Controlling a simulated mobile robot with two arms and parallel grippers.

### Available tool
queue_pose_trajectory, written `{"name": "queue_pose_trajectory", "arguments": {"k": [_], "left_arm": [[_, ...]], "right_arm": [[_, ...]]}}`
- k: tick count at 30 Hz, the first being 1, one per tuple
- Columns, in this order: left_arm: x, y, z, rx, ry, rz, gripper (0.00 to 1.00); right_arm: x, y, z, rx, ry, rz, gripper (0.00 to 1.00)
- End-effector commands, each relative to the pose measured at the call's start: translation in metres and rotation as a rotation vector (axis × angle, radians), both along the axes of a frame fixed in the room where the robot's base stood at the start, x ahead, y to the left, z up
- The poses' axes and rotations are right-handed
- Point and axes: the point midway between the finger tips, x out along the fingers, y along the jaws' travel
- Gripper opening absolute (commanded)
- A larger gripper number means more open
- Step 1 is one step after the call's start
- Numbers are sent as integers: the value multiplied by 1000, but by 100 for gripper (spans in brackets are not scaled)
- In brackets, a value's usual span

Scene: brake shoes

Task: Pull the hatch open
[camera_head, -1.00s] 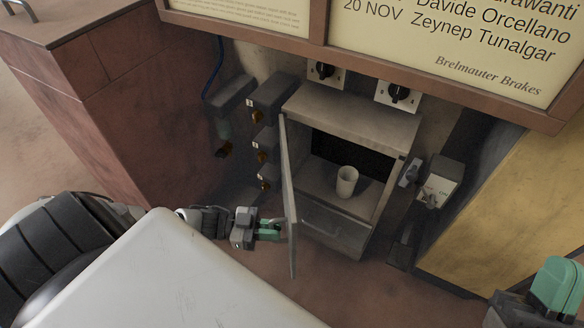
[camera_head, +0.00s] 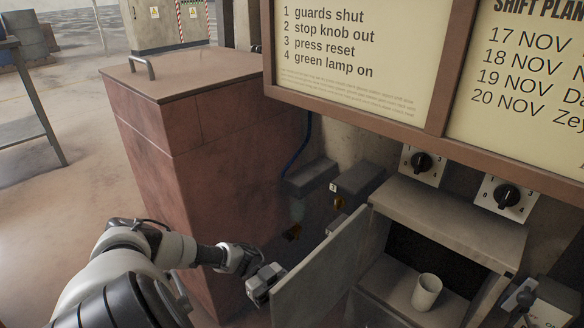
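The hatch door (camera_head: 324,267) is a flat grey panel hinged on the left side of a grey cabinet (camera_head: 455,222). It stands wide open and swings out to the left. A pale cup (camera_head: 426,292) stands upright inside the cabinet. My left gripper (camera_head: 264,285) is at the outer edge of the door, close to it or touching. Its fingers are mostly hidden behind the door, so I cannot see whether they are open or shut. My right gripper is out of view.
A reddish-brown box (camera_head: 190,150) with a metal handle stands left of the cabinet. Two rotary knobs (camera_head: 507,196) are on the wall above the cabinet. A notice board (camera_head: 350,55) overhangs it. A switch box (camera_head: 552,301) is at the right. Open floor lies at the left.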

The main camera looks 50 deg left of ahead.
Motion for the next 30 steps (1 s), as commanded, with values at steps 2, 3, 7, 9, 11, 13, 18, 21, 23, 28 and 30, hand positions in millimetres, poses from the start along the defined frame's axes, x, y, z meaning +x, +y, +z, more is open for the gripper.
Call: {"name": "queue_pose_trajectory", "arguments": {"k": [2,3,7,9,11,13,18,21,23,28,30], "left_arm": [[0,4,-1,3,3,2,0],[0,5,-1,3,4,2,0],[1,6,-1,3,4,2,0],[1,6,0,3,3,2,0],[1,6,0,3,3,2,0],[1,6,0,3,3,3,0],[1,6,0,3,3,3,20],[1,6,0,3,2,3,35],[1,6,0,3,2,3,36],[1,6,0,2,1,3,36],[1,7,0,2,1,3,36]], "right_arm": [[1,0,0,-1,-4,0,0],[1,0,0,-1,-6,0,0],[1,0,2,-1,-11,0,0],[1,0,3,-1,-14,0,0],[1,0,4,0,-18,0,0],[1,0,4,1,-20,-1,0],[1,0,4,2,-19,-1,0],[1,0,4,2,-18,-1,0],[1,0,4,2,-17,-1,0],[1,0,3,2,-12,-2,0],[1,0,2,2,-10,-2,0]]}}
